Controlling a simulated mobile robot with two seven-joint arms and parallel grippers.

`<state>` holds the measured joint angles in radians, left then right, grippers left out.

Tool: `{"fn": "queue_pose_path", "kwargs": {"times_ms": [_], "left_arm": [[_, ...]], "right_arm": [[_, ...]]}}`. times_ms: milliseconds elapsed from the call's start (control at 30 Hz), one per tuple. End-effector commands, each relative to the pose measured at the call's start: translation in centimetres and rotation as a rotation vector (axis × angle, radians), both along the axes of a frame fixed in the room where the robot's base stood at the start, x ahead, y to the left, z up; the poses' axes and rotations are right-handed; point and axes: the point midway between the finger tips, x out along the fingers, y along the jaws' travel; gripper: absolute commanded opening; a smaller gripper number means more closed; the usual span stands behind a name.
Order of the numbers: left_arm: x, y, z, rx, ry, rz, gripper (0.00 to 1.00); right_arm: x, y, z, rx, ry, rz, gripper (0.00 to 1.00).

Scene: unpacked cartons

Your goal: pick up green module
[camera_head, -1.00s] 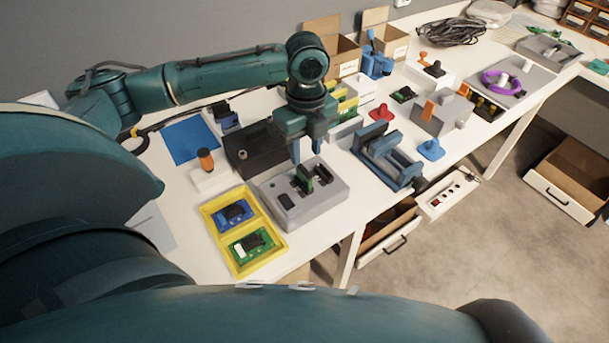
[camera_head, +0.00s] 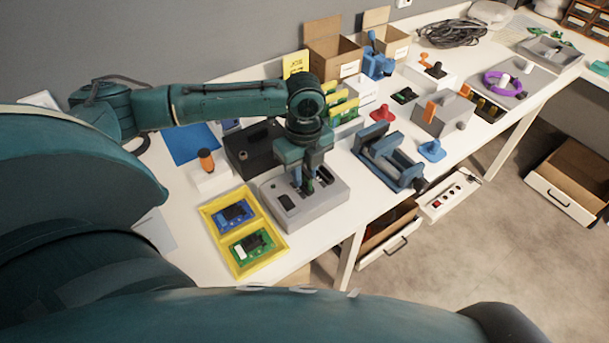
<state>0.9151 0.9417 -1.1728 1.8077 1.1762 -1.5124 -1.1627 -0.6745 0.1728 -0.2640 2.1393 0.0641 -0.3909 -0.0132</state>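A small green module (camera_head: 309,187) stands upright in a slot of the grey fixture block (camera_head: 325,204). It is mostly hidden by my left gripper (camera_head: 308,178). That gripper points down over the fixture, its fingers apart on either side of the module; whether they touch it is not clear. A green circuit board (camera_head: 240,251) with a black part lies in the front compartment of the yellow tray (camera_head: 219,248), left of the fixture. A blue board (camera_head: 224,221) lies in the tray's rear compartment. My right gripper is not in view.
A black box (camera_head: 243,160) stands behind the fixture, and a white block with an orange-topped peg (camera_head: 206,160) stands to its left. A blue-grey clamp device (camera_head: 385,168) is to its right. Upright yellow-green boards (camera_head: 343,109) are behind. An open drawer (camera_head: 385,240) sits below the table edge.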

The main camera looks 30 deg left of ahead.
Motion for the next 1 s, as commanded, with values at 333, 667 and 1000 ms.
{"fn": "queue_pose_path", "kwargs": {"times_ms": [333,667,1000], "left_arm": [[0.0,0.0,0.0,0.000,0.000,0.000,0.00],[0.0,0.0,0.0,0.000,0.000,0.000,0.00],[0.1,0.0,3.2,-0.001,-0.004,0.000,0.00]], "right_arm": [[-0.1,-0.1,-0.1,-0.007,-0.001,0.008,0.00],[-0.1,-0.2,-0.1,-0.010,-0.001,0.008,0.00],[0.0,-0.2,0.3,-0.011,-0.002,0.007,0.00]]}}
